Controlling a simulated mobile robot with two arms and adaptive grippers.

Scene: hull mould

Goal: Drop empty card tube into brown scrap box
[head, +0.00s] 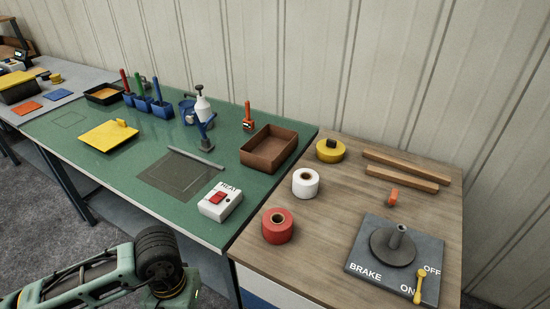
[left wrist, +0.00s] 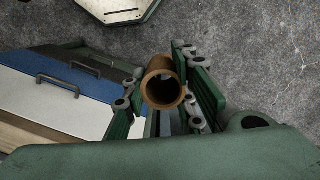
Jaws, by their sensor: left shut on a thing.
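The brown card tube (left wrist: 163,86) shows end-on in the left wrist view, with its hollow bore facing the camera. My left gripper (left wrist: 165,82) is shut on it, with green fingers on both sides of the tube. The tube is held out over the grey floor, beside a drawer cabinet. In the head view my left arm comes in at the bottom left, and its fingers and the tube do not show there. The brown scrap box (head: 256,162) stands open on the right end of the green bench, far from the tube. My right gripper is not in view.
Right of the box are a yellow roll (head: 330,150), white roll (head: 306,183), red roll (head: 277,226) and brake plate (head: 366,273) on the wooden bench. A heat switch box (head: 220,202) and a grey bar (head: 196,158) lie left of the box.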

